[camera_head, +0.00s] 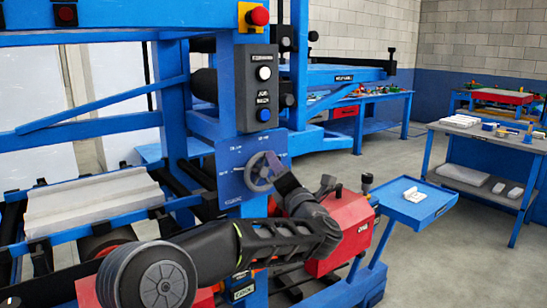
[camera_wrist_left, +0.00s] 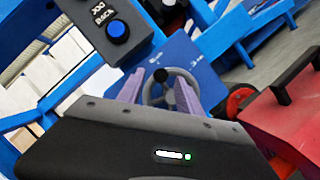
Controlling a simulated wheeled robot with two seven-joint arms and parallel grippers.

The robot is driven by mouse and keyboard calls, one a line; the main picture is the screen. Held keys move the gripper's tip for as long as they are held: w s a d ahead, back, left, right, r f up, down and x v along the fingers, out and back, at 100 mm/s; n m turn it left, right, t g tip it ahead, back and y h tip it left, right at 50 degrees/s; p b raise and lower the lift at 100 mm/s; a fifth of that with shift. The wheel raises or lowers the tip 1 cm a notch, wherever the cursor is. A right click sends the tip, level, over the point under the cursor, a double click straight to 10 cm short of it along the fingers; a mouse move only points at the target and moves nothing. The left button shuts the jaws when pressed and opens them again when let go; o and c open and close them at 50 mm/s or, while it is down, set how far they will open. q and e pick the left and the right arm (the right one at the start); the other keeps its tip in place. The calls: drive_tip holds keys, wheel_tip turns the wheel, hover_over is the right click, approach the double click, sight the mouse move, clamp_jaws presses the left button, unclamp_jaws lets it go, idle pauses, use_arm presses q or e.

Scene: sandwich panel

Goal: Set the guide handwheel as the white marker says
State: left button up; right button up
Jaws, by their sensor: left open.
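The guide handwheel (camera_head: 259,172) is a grey spoked wheel on a blue panel (camera_head: 229,182) with small white labels. I cannot read the labels or tell which is the white marker. My left gripper (camera_head: 277,172) is in front of the wheel at its right side, partly covering it. In the left wrist view the wheel (camera_wrist_left: 172,93) shows between the two purple fingers of the open left gripper (camera_wrist_left: 158,92). A black knob (camera_wrist_left: 161,75) stands at the wheel's upper rim there. I cannot tell whether the fingers touch the wheel. My right gripper is out of view.
A button box (camera_head: 257,88) with white and blue buttons is above the panel, with a red button (camera_head: 259,16) higher up. A red box (camera_head: 342,228) is close to my left forearm. A blue tray (camera_head: 420,208) stands to the right. White panels (camera_head: 95,200) lie on the left.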

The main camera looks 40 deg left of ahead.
use_arm(q)
drive_tip(key=shift+x, duration=1.9)
clamp_jaws()
